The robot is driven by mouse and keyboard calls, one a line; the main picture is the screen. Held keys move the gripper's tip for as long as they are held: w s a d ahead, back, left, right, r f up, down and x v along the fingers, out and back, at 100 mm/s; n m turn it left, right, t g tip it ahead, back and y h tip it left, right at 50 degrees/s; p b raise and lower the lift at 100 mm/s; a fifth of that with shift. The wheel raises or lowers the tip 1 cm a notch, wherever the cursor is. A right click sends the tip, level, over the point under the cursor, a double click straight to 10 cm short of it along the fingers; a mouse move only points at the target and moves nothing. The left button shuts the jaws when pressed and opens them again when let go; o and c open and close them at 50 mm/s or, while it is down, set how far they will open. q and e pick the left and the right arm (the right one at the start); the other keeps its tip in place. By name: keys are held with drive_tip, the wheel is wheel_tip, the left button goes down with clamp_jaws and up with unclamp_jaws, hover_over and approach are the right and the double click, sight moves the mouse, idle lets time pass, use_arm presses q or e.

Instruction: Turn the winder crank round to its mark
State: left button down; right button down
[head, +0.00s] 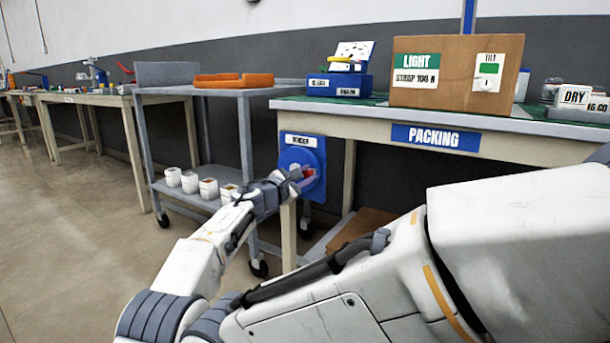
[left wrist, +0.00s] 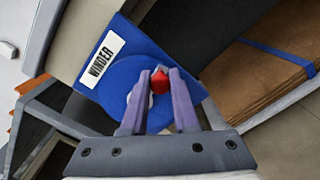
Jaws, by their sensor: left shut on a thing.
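The winder (head: 302,160) is a blue plate with a round blue disc, fixed at the left end of the packing table. It also shows in the left wrist view (left wrist: 118,62), with its white label reading WINDER. The crank's red knob (left wrist: 159,82) sits between the fingertips of my left gripper (left wrist: 158,80), which is shut on it. In the head view my left gripper (head: 298,177) reaches the front of the disc and hides much of the crank. I cannot make out the mark. My right gripper is not in view.
The packing table (head: 500,122) carries a cardboard box (head: 455,75) and blue bins (head: 338,84). A grey cart (head: 245,92) with an orange tray (head: 233,80) and several white cups stands left of the winder. Brown cardboard (left wrist: 262,75) lies on the lower shelf. Open floor lies at left.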

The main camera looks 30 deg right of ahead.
use_arm(q)
drive_tip(key=shift+f+m+b, duration=0.45)
drive_tip(key=shift+f+m, duration=0.15)
drive_tip(key=shift+m, duration=0.5)
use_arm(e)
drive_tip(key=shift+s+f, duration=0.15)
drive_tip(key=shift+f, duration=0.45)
use_arm(q)
drive_tip(key=c, duration=0.7)
unclamp_jaws()
